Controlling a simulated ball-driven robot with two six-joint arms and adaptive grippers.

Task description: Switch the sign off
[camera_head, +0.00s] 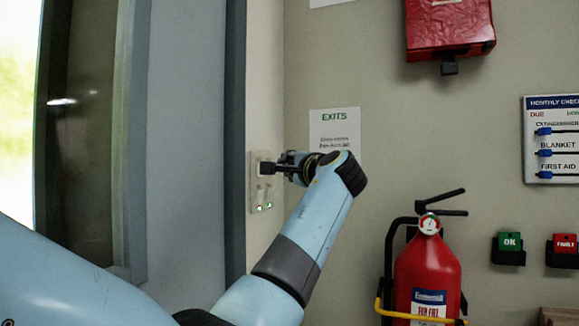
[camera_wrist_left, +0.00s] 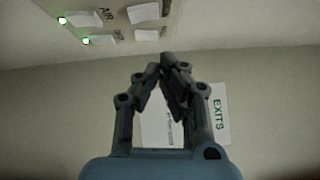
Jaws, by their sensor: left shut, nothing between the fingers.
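A pale switch panel (camera_head: 254,200) is on the narrow wall beside the window frame. In the left wrist view the switch panel (camera_wrist_left: 122,25) shows several white rockers at the top edge, two with green lights beside them. One label reads AIR; the others are too small to read, so I cannot tell which rocker is the sign's. My left gripper (camera_head: 266,168) is shut and empty, its dark fingertips in front of the panel's upper part. I cannot tell whether they touch it. In the left wrist view the closed fingertips (camera_wrist_left: 163,63) point toward the panel's lower edge. My right gripper is not in view.
An EXITS sheet (camera_head: 335,125) hangs on the wall just behind my left wrist. A red fire extinguisher (camera_head: 428,265) stands at right, below a red case (camera_head: 448,25). A checklist board (camera_head: 552,105) and green and red tags are farther right.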

